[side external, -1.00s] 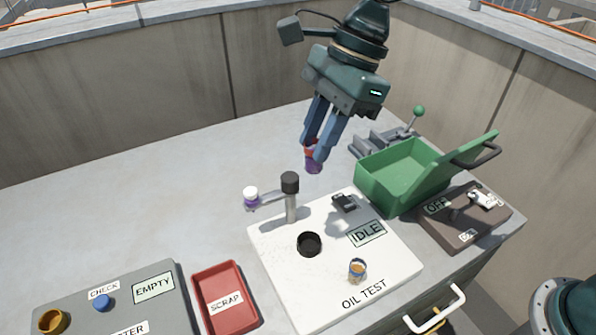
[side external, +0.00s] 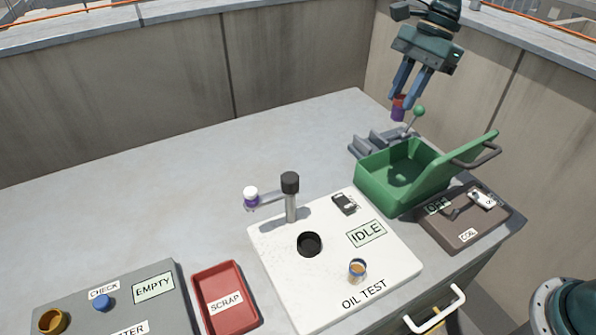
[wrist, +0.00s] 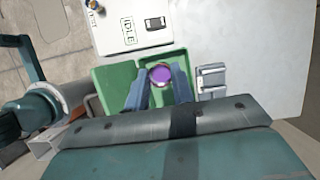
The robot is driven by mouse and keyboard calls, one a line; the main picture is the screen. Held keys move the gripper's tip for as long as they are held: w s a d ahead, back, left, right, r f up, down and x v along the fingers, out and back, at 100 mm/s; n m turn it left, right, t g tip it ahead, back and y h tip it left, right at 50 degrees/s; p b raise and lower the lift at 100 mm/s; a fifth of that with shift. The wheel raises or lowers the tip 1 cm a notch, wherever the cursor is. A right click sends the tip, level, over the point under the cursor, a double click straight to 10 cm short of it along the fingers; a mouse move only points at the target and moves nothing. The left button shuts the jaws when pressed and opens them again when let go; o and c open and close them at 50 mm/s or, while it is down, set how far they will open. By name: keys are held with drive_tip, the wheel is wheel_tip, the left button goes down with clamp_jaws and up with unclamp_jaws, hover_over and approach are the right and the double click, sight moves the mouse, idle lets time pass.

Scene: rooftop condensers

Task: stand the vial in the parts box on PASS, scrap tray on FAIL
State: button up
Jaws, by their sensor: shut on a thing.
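My gripper (side external: 401,97) is shut on a small purple and red piece (side external: 398,112). It holds the piece in the air near the green parts box (side external: 380,193), whose lid stands open. In the wrist view the piece shows a round purple face (wrist: 160,76) between the fingers, with the box (wrist: 112,84) below. A small glass vial (side external: 357,271) with amber contents stands on the white OIL TEST plate (side external: 285,275). The plate's display (side external: 366,233) reads IDLE. The red scrap tray (side external: 225,325) looks empty.
A grey slotted rack (side external: 365,145) and a green-knobbed lever (side external: 419,111) stand behind the box. A post (side external: 290,200) with a side arm rises from the plate near a black round socket (side external: 309,243). A brown COIL panel (side external: 460,225) reads OFF. The back left bench is clear.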

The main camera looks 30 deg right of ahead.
hover_over(403, 183)
drive_tip(key=shift+f, duration=0.25)
wheel_tip(403, 183, down, 16)
drive_tip(key=shift+r, duration=0.15)
idle(0.5)
drive_tip(key=shift+f, duration=2.15)
drive_tip(key=shift+f, duration=0.15)
drive_tip(key=o, duration=1)
